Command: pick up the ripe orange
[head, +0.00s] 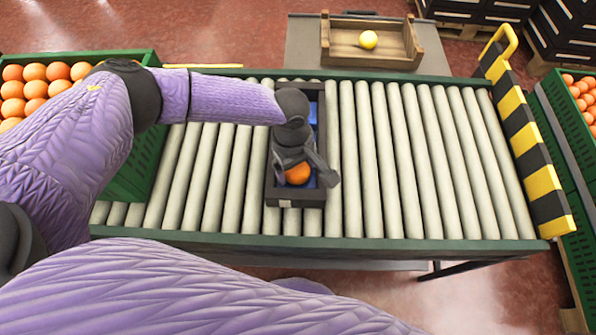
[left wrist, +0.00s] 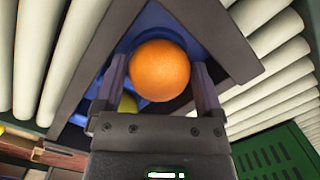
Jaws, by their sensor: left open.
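The ripe orange (head: 298,173) lies in a dark tray with a blue inside (head: 285,201) on the roller conveyor. My left gripper (head: 305,176) reaches down into the tray over the orange. In the left wrist view the orange (left wrist: 160,70) sits between the two fingers of the open gripper (left wrist: 160,82), with one finger on each side. Whether the fingers touch it I cannot tell. A yellow-green fruit (left wrist: 127,104) shows partly behind the gripper in the left wrist view. My right gripper is not in view.
A green crate of oranges (head: 128,180) stands at the left, another (head: 575,150) at the right. A wooden box (head: 395,52) with a yellow fruit (head: 368,40) is behind the conveyor. A striped barrier (head: 525,140) closes the conveyor's right end. The rollers (head: 430,160) right of the tray are clear.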

